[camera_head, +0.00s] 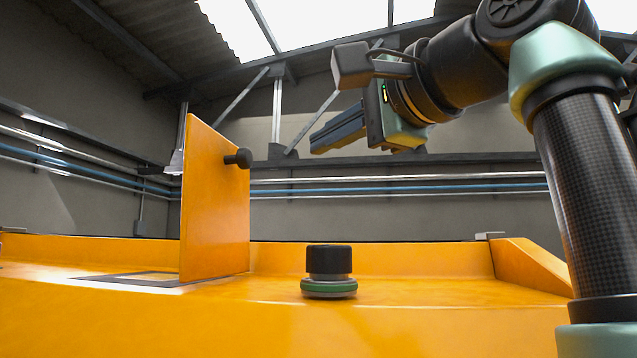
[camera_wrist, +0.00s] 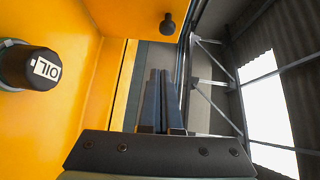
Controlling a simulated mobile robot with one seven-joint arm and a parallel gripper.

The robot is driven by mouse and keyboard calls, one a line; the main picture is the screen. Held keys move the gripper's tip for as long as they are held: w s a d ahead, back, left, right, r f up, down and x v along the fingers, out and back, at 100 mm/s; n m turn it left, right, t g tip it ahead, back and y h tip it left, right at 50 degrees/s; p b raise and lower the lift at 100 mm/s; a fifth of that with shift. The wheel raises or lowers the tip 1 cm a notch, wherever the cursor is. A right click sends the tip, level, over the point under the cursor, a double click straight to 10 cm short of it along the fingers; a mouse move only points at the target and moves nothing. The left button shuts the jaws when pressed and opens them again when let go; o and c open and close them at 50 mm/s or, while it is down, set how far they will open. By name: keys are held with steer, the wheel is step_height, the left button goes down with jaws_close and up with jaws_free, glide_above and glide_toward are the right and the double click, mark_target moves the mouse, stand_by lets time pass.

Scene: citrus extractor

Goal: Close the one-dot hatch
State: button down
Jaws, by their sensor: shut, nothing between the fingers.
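An orange hatch panel (camera_head: 212,200) stands upright on the orange machine top, beside a dark-edged opening (camera_head: 150,279). A black knob (camera_head: 239,158) sticks out of its right side near the top. In the wrist view the panel (camera_wrist: 130,18) and its knob (camera_wrist: 167,25) show at the top. No dot mark is visible on it, so I cannot read which hatch it is. My gripper (camera_head: 318,142) is shut and empty, in the air to the right of the panel and apart from it. Its fingers (camera_wrist: 161,78) lie together in the wrist view.
A black cap with a green ring (camera_head: 329,270) stands on the machine top right of the hatch. A raised orange rim (camera_head: 370,258) runs along the back. The air between gripper and panel is clear.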

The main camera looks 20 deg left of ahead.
steer(key=w+a+p, duration=0.3)
steer(key=a+p, duration=0.2)
steer(key=a, duration=0.5)
steer(key=shift+a+p, duration=0.25)
steer(key=shift+p, duration=0.05)
steer(key=shift+s+d+r, duration=0.1)
steer(key=shift+r, duration=0.05)
